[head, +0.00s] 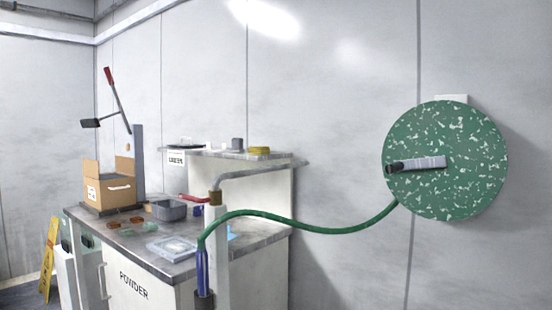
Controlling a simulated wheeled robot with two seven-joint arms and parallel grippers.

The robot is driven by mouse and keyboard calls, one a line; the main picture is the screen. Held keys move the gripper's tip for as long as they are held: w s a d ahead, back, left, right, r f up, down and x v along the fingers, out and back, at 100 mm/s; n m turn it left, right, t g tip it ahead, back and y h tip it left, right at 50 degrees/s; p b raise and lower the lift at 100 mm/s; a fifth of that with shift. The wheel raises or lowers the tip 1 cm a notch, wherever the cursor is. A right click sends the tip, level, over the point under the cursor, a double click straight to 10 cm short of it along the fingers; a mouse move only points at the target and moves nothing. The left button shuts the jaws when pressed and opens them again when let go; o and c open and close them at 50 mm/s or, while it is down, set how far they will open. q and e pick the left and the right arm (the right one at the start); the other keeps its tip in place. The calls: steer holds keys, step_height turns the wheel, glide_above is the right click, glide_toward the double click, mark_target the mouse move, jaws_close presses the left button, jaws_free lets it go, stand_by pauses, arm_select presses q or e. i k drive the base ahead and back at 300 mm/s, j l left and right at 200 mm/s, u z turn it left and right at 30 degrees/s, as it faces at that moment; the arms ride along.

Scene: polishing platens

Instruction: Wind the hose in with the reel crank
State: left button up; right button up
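The hose reel (470,185) is a speckled green disc on the wall at the right. Its crank (428,163) is a grey bar across the face, pointing left, with a dark knob (394,168) near the disc's left edge. The green hose (300,225) leaves the reel's lower left and sags across to the bench front. It bends down there to a blue end piece (202,272) above a dark holder (204,300). Neither of my grippers is in view, and nothing is seen touching the crank.
A bench marked POWDER (135,287) stands at the left, with a cardboard box (108,193), a grey tub (170,209) and a clear tray (172,246). A grey tap pipe (250,172) rises beside the hose. A yellow floor sign (48,260) stands far left. The wall around the reel is clear.

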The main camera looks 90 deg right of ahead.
mark_target(434, 162)
steer(key=z, duration=3.65)
